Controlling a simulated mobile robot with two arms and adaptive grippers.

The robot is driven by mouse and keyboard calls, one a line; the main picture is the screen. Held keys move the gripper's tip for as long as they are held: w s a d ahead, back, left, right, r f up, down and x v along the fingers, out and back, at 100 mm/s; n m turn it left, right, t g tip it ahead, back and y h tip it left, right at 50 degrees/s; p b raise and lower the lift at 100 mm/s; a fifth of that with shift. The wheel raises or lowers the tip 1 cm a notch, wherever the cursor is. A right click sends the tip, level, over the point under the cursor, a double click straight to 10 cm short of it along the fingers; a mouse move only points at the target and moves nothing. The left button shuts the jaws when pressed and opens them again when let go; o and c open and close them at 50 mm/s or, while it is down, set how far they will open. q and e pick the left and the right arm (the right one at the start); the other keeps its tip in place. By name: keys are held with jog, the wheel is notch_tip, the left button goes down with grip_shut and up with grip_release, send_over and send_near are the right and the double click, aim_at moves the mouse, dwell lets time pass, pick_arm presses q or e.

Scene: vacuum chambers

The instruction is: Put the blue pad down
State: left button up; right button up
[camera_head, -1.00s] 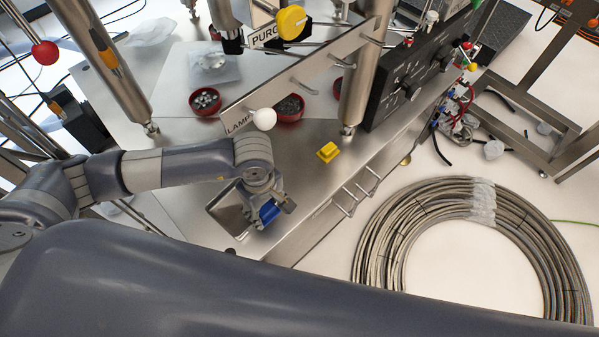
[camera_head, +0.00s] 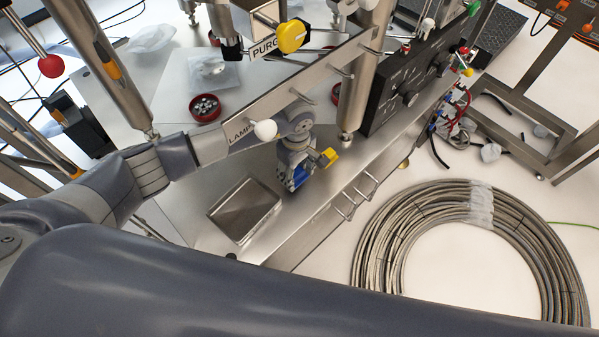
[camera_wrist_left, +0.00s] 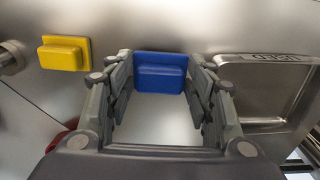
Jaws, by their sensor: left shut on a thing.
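My left gripper (camera_head: 297,180) is shut on the blue pad (camera_head: 299,175) over the steel table, just left of the yellow pad (camera_head: 329,157). In the left wrist view the blue pad (camera_wrist_left: 160,78) sits between the two fingertips of the left gripper (camera_wrist_left: 160,66). The yellow pad (camera_wrist_left: 64,53) lies to its left there, apart from it. I cannot tell whether the blue pad touches the table. My right gripper is not in view.
An empty steel tray (camera_head: 222,216) is set left of the gripper; its rim reads "USED" in the wrist view (camera_wrist_left: 262,58). A labelled rail (camera_head: 300,85) with knobs and a steel post (camera_head: 357,95) stand close behind. A red bowl (camera_head: 205,108) stands farther back.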

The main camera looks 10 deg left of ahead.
aim_at(300, 169)
pick_arm(q)
jog(key=shift+w+d+f, duration=0.15)
jog(key=shift+w+f, duration=0.2)
jog(key=shift+f, duration=0.25)
jog(key=shift+w+d+f, duration=0.15)
jog(key=shift+w+f, duration=0.2)
jog(key=shift+f, duration=0.65)
jog(key=o, duration=0.9)
jog(key=shift+o, duration=0.2)
jog(key=shift+f, duration=0.15)
